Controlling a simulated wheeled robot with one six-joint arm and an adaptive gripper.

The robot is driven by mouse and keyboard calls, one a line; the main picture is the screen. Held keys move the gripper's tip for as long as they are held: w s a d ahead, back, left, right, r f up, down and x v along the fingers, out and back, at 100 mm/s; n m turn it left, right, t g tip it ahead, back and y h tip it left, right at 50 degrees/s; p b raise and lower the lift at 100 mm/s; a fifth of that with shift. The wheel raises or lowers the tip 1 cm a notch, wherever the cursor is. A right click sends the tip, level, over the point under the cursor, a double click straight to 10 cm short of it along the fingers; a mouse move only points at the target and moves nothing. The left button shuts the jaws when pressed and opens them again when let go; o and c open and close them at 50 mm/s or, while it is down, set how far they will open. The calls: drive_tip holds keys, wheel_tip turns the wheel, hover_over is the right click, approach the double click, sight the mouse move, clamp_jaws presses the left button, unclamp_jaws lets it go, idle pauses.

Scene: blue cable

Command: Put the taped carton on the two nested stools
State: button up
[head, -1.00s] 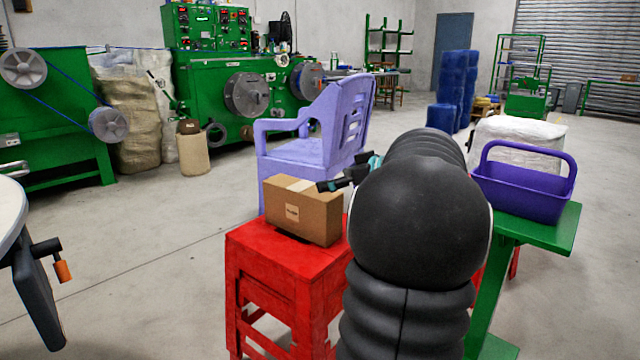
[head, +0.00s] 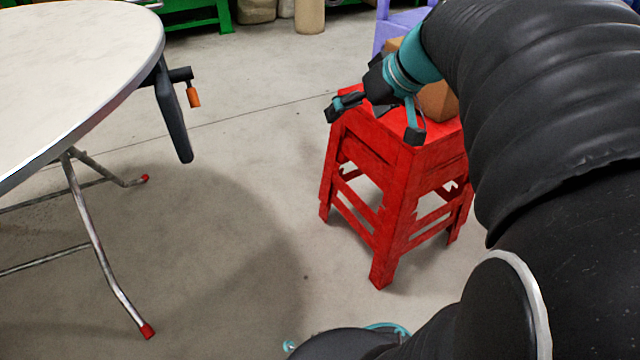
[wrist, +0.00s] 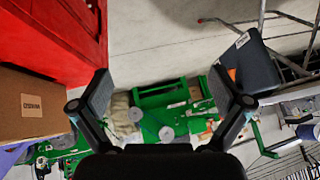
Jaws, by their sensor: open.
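The red nested stools (head: 400,170) stand upright on the floor right of centre in the head view; their red side shows at the upper left of the wrist view (wrist: 60,35). The brown taped carton (head: 437,100) rests on the stool top, largely hidden behind my arm and gripper. In the wrist view the carton (wrist: 35,108) is at the left edge, with a small printed label facing me. My gripper (head: 375,122) is open and empty, in front of and to the left of the carton, its fingers apart from it. In the wrist view the gripper (wrist: 160,100) has nothing between its fingers.
A round white table (head: 80,70) with metal legs stands at the left, a dark clamp-like piece with an orange handle (head: 193,97) at its edge. A lilac chair (head: 392,25) is behind the stools. The floor between table and stools is clear.

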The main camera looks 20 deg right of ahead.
drive_tip(key=s+a+f+h, duration=0.1)
drive_tip(key=s+a+f, duration=0.3)
drive_tip(key=s, duration=0.3)
drive_tip(key=s+a+f+m+g+h, duration=0.1)
drive_tip(key=s+a+f+h, duration=0.1)
drive_tip(key=s+a+f, duration=0.2)
drive_tip(key=shift+s+a, duration=1.25)
drive_tip(key=shift+s, duration=0.5)
